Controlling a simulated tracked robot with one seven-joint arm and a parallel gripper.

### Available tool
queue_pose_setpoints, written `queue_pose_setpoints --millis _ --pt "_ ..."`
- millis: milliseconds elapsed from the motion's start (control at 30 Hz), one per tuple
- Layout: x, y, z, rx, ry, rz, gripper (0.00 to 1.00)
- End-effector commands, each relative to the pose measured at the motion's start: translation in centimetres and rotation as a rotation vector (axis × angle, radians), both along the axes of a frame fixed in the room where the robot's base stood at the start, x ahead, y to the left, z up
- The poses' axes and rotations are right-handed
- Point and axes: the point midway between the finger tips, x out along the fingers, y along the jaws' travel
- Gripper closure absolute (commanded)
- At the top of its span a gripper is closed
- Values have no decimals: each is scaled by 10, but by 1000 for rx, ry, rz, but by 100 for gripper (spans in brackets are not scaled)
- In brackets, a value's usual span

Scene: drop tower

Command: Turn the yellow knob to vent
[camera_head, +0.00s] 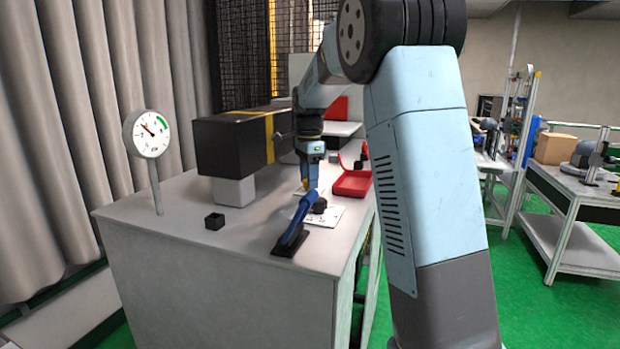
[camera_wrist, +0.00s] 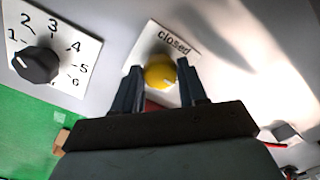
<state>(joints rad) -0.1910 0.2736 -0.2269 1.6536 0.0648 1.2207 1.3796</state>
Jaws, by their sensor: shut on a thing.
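The yellow knob (camera_wrist: 159,72) shows in the wrist view on a white plate (camera_wrist: 150,42) that carries the word "closed". A small pale mark shows on the knob's lower right. No "vent" label is visible. My gripper (camera_wrist: 160,66) has one finger on each side of the knob and is shut on it. In the head view my gripper (camera_head: 308,188) reaches down to the bench top, and the yellow knob is hidden there.
A black knob (camera_wrist: 36,64) on a numbered plate sits left in the wrist view.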

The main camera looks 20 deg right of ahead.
Motion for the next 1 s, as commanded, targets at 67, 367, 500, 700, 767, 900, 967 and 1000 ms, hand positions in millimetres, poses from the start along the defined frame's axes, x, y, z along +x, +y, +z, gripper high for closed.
queue_pose_setpoints --millis 67,367,500,700,767,900,967,1000 --pt "-1 -3 -1 -2 3 -4 88" --pt "-1 -2 0 -1 2 -2 37" --pt "0 -1 0 0 2 -1 33" --pt "0 -1 2 0 1 0 33" --pt "0 -1 6 0 0 0 33" --pt "0 0 24 0 -1 0 33" --pt "0 -1 35 -1 -3 0 33" --pt "0 -1 43 0 -2 0 33"
